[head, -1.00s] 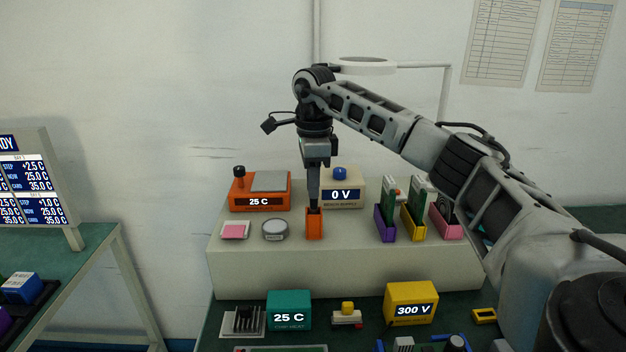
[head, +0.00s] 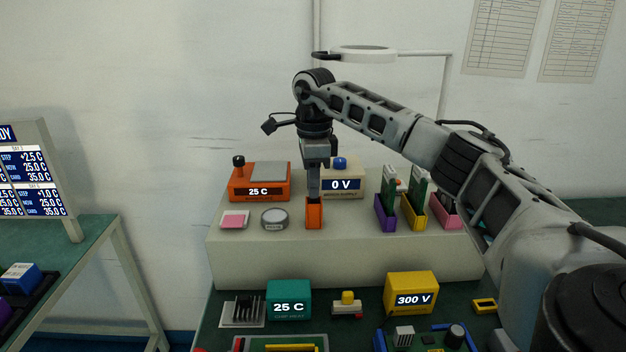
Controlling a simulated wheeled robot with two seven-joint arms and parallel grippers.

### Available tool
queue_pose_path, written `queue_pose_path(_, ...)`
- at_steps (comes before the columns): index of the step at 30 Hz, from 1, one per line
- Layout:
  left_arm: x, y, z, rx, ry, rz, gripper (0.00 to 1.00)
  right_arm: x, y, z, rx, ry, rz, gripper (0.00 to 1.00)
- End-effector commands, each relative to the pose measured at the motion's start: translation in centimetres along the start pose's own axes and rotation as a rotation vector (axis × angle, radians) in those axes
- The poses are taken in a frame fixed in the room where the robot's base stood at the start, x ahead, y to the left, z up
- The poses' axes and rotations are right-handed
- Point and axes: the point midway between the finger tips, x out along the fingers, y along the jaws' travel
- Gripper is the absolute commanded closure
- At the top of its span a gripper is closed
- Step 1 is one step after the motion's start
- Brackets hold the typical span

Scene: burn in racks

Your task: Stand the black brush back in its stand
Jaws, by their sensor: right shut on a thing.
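The orange stand (head: 314,216) is a small upright open-topped box at the front middle of the raised beige shelf. My right gripper (head: 314,195) points straight down right at the stand's top opening. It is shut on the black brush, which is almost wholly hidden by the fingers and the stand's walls. I cannot tell how deep the brush sits or whether it touches the bottom. My left gripper is not in view.
Left of the stand are a round grey tin (head: 274,218), a pink pad (head: 234,220) and an orange hotplate (head: 259,184). Behind right is a beige supply (head: 343,187). Purple (head: 385,214), yellow (head: 413,217) and pink (head: 446,214) card holders stand to the right.

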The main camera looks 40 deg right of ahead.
Motion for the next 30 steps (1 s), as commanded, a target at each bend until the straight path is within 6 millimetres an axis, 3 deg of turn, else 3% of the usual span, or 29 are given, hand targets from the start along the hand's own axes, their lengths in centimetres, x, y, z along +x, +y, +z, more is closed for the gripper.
queue_pose_path(10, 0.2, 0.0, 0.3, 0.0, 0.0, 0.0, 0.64, 0.9, 0.0, 0.0, 0.0, 0.0, -0.001, 1.0)
queue_pose_path(11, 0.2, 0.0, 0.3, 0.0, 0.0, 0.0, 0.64, 0.8, 0.0, 0.0, 0.0, -0.001, -0.001, 0.76)
queue_pose_path(13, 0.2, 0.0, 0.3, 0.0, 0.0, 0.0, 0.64, 0.8, 0.0, 0.0, 0.0, 0.0, -0.001, 0.59)
queue_pose_path(23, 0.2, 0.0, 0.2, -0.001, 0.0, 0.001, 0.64, 0.7, 0.0, 0.0, 0.0, -0.001, -0.001, 0.59)
queue_pose_path(26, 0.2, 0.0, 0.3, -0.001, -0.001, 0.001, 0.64, -0.3, -0.1, 0.0, 0.0, -0.002, -0.002, 0.59)
queue_pose_path(30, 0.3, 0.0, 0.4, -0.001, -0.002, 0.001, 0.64, -3.0, -0.1, 0.1, 0.0, -0.004, -0.004, 0.59)
